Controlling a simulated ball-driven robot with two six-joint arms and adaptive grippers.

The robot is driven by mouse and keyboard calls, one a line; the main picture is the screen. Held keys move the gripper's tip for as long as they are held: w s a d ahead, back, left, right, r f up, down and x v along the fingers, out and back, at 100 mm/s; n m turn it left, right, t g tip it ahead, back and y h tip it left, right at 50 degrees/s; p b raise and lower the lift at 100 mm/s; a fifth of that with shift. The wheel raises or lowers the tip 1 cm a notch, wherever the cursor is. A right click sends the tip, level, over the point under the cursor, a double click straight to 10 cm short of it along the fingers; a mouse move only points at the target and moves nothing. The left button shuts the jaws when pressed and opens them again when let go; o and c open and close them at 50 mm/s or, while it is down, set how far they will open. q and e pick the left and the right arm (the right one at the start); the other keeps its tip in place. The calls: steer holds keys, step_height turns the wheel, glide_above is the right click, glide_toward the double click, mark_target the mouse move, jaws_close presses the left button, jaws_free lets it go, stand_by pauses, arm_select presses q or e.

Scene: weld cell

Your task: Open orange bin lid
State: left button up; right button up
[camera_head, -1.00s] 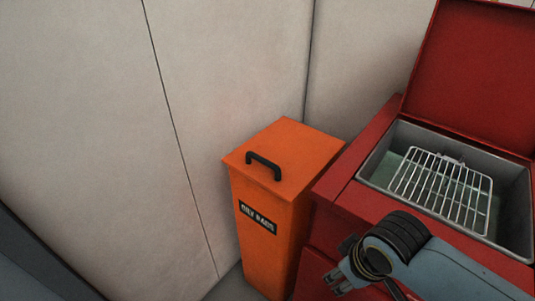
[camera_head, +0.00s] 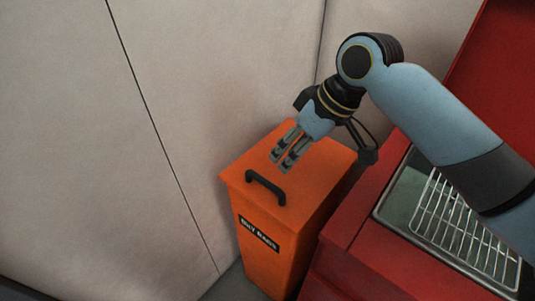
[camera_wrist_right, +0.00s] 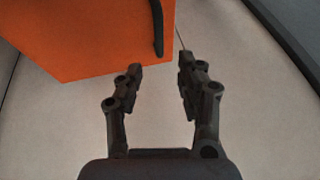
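The orange bin (camera_head: 262,240) stands in the corner with its flat lid (camera_head: 312,175) shut. A black handle (camera_head: 266,187) is near the lid's front edge, above a dark label. My right gripper (camera_head: 282,163) hangs above the lid, just behind the handle and apart from it. In the right wrist view its two fingers (camera_wrist_right: 160,68) are spread with nothing between them. That view also shows the orange lid (camera_wrist_right: 95,35) at upper left and the black handle (camera_wrist_right: 157,25) beyond the fingertips. My left gripper is not in view.
A red cabinet (camera_head: 345,250) stands close against the bin's right side. It holds an open grey basin with a wire rack (camera_head: 460,235) and a raised red lid (camera_head: 505,75). Pale wall panels (camera_head: 90,150) lie behind and left of the bin.

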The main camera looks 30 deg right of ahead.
glide_above(264, 179)
steer(key=s+d, duration=0.2)
step_height(264, 179, down, 5)
steer(key=x, duration=0.4)
steer(key=shift+a+f+b, duration=0.15)
steer(key=shift+f+b, duration=0.15)
steer(key=shift+b, duration=0.1)
steer(key=shift+w+f, duration=0.15)
steer(key=shift+f, duration=0.05)
steer(key=shift+c, duration=1.1)
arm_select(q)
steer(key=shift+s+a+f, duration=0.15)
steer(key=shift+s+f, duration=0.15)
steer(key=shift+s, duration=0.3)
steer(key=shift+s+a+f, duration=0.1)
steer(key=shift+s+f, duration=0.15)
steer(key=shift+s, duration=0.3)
arm_select(e)
jaws_close()
